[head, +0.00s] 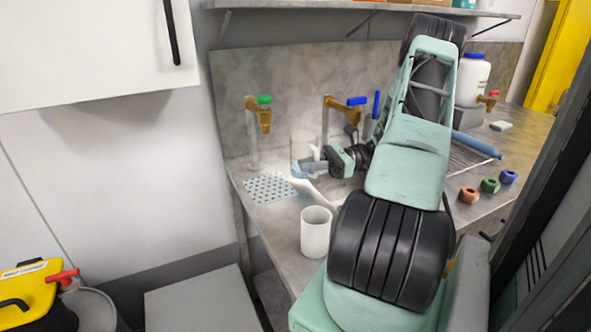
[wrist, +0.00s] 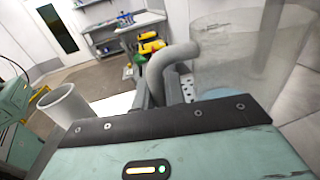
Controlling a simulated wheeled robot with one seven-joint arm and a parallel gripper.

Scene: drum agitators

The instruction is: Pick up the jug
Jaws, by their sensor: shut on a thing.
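The jug (head: 302,144) is clear and faintly bluish, and stands upright at the back of the counter, left of the brass tap with a blue lever. In the wrist view the see-through jug (wrist: 235,50) fills the upper right, with its thick grey curved handle (wrist: 172,58) toward my gripper. My gripper (head: 313,165) reaches in from the right, and its fingers (wrist: 166,92) are shut on the jug's handle. The fingers and part of the handle hide each other. I cannot tell whether the jug's base touches the counter.
A white cup (head: 316,234) stands at the counter's front edge, below my gripper. A perforated drain plate (head: 268,188) lies to the left. Brass taps (head: 264,118) rise behind. Coloured nuts (head: 489,185) and a white bottle (head: 472,80) are at the right. A shelf (head: 350,8) hangs above.

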